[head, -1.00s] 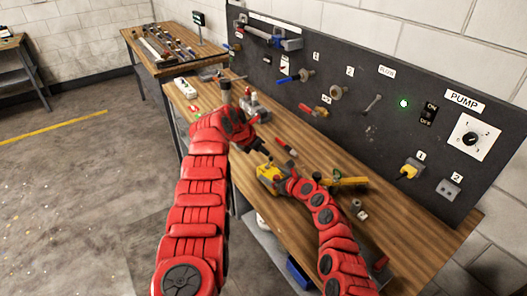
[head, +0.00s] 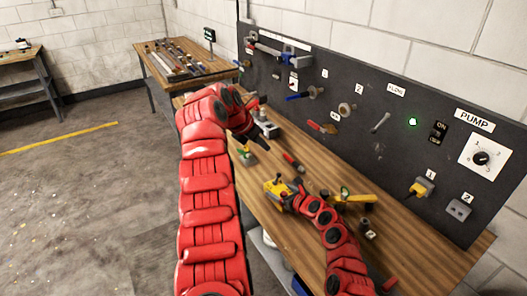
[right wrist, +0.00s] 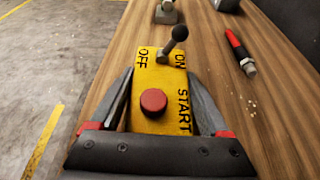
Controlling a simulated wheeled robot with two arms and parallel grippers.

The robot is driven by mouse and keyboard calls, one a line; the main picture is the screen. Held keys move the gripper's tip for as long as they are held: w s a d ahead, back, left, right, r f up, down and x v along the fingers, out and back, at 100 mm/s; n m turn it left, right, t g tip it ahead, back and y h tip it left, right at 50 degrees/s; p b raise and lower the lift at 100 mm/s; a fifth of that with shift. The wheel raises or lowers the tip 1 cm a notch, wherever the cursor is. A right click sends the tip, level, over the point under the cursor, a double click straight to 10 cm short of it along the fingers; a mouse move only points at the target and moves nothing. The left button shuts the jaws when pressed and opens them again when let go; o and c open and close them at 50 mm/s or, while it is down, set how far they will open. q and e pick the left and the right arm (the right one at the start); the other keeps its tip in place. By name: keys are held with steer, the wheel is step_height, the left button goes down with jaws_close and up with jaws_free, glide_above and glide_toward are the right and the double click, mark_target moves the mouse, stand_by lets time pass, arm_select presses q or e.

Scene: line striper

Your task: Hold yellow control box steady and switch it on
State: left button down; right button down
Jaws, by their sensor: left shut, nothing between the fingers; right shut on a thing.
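The yellow control box (head: 275,188) lies on the wooden workbench. In the right wrist view the box (right wrist: 150,117) shows a red button, the words OFF, ON and START, and a lever with a black knob (right wrist: 180,33). The lever leans right, toward the ON side. My right gripper (head: 287,194) is shut on the box, with one finger along each side in the right wrist view (right wrist: 161,108). My left gripper (head: 270,134) is shut and empty, above and beyond the box, apart from it.
A red-handled tool (head: 293,162) lies on the bench beyond the box. A yellow-handled valve (head: 345,197) is right of the box. The dark panel (head: 360,95) rises behind the bench.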

stand_by(0.3)
jaws_free()
steer(key=shift+s, duration=0.1)
